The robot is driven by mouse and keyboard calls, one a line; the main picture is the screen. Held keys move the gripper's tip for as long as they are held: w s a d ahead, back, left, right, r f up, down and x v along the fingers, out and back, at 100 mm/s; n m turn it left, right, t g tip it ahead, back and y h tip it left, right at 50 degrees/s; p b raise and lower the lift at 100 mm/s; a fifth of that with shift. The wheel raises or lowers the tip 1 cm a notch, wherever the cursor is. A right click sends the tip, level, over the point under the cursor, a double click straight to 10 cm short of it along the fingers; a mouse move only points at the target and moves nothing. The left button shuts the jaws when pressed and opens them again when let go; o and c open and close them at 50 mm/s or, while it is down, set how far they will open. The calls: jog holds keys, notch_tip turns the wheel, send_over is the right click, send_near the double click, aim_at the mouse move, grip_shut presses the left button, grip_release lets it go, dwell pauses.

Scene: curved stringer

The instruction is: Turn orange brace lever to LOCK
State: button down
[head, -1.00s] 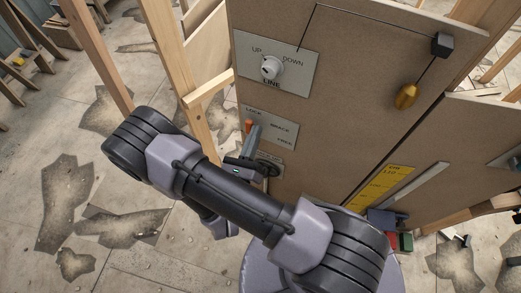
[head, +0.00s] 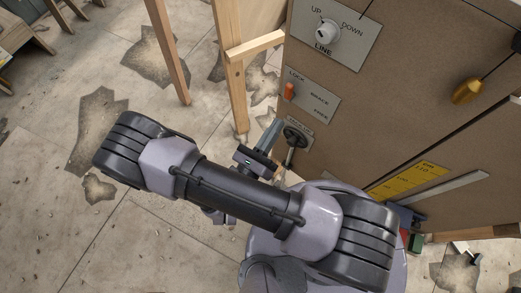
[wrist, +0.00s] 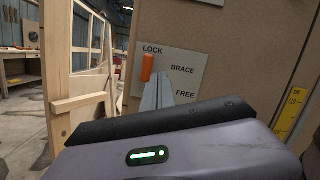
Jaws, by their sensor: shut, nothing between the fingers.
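The orange brace lever (head: 290,91) stands out from the pale BRACE plate (head: 322,101) on the brown panel, at the plate's LOCK end. In the wrist view the lever (wrist: 147,68) is upright just under the word LOCK, with FREE lower right. My gripper (head: 276,124) is below the lever in the head view, with a visible gap. Its grey fingers are together and empty. In the wrist view the fingertips (wrist: 158,77) appear just right of and below the lever and cover part of the plate. The lever's pivot is not clear.
A black round knob (head: 296,136) on a stem is close beside my gripper. The LINE dial (head: 326,33) is above, and a brass weight (head: 467,92) hangs at the right. Wooden posts (head: 232,75) stand left of the panel.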

jog(key=v, duration=0.8)
jog(key=shift+s, duration=0.15)
jog(key=shift+a+f, duration=0.1)
jog(key=s+d+m+g+y+b, duration=0.2)
jog(key=d+m+g+y+b, duration=0.2)
jog(key=m+g+b, duration=0.7)
jog(key=s+d+m+g+y+b, duration=0.25)
jog(key=d+m+g+y, duration=0.35)
jog(key=m, duration=1.1)
jog(key=w+a+r+m+t+y+b, duration=0.1)
jog(key=w+r+m+t+y+b, duration=0.3)
jog(key=m, duration=0.5)
notch_tip(320, 180, up, 2)
jog(key=t+b, duration=0.1)
jog(key=t, duration=0.1)
jog(key=shift+a+r+m+t+y+b, duration=0.15)
jog(key=shift+a+m+t+y+b, duration=0.15)
jog(key=shift+a+b, duration=0.05)
